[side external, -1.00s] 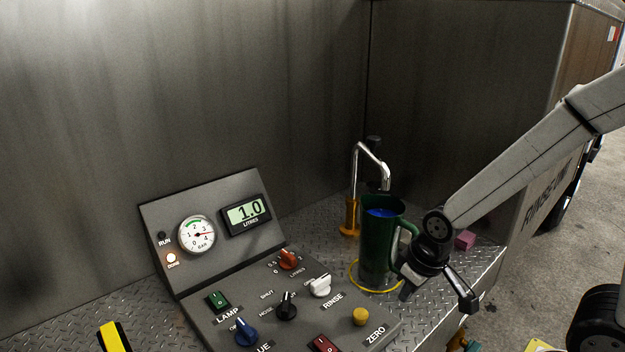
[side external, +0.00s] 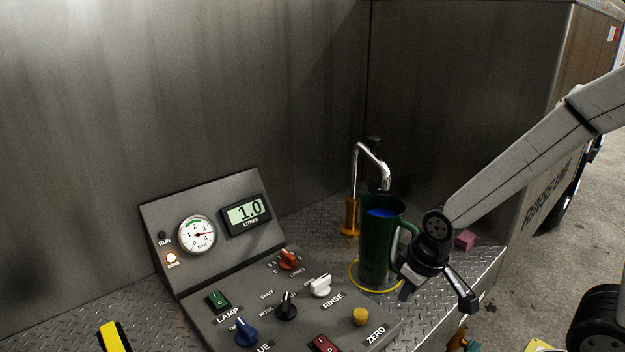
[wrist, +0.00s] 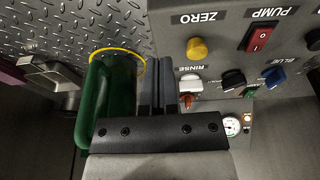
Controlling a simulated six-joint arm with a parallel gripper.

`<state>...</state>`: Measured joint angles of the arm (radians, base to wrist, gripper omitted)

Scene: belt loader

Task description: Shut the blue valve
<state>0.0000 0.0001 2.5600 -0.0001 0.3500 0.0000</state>
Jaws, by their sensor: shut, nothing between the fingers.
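The blue valve knob (side external: 246,332) is on the sloped grey control panel, at the bottom of the side view. Its pointer leans up and left towards a small label that I cannot fully read. The wrist view shows the blue knob (wrist: 275,77) at the right. My gripper (side external: 404,291) is right of the panel, beside the green jug, well apart from the blue knob. In the wrist view its fingers (wrist: 158,82) are together and empty. The green jug (side external: 375,245) stands under the bent spout (side external: 372,153) with blue liquid inside.
The panel also has a black knob (side external: 287,306), white rinse knob (side external: 320,285), orange litres knob (side external: 289,260), yellow zero button (side external: 361,316) and red switch (side external: 323,344). The display (side external: 246,213) reads 1.0. A pink block (side external: 465,240) lies right of the jug.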

